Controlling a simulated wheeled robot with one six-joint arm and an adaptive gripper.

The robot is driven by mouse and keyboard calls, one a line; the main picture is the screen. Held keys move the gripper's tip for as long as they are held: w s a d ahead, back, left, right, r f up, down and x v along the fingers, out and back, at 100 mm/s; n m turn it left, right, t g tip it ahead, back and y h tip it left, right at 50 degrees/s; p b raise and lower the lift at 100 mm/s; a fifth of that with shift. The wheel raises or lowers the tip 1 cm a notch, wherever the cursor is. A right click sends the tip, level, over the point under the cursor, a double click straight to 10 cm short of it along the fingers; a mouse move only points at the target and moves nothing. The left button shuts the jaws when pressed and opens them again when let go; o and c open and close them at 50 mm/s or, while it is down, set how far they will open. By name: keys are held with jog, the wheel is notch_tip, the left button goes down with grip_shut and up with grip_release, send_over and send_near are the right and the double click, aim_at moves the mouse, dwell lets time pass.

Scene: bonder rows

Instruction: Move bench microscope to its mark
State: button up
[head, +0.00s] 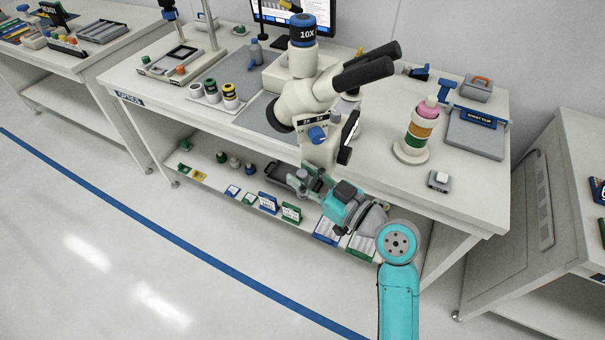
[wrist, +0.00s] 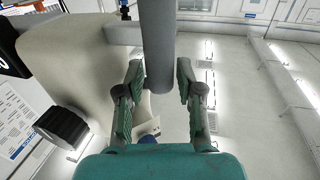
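The bench microscope (head: 300,100) is cream with black eyepieces and a blue band reading 10X. In the head view it is tilted and hangs over the front edge of the optics bench, with no base seen resting on the top. My gripper (head: 312,183) is at its lower end. The microscope's cream body and black knob (wrist: 62,128) show at left. I cannot make out a mark; the microscope hides part of the bench.
The optics bench (head: 385,185) carries several lens cups (head: 212,92) at left, a ringed stack (head: 418,135), a small grey device (head: 438,181) and a grey tray (head: 475,135) at right. Its lower shelf holds boxes. Another bench (head: 535,220) stands at right. Floor in front is clear.

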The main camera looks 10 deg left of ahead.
jog(key=shift+w+a, duration=0.15)
jog(key=shift+a, duration=0.1)
grip_shut()
jog(key=shift+a, duration=0.1)
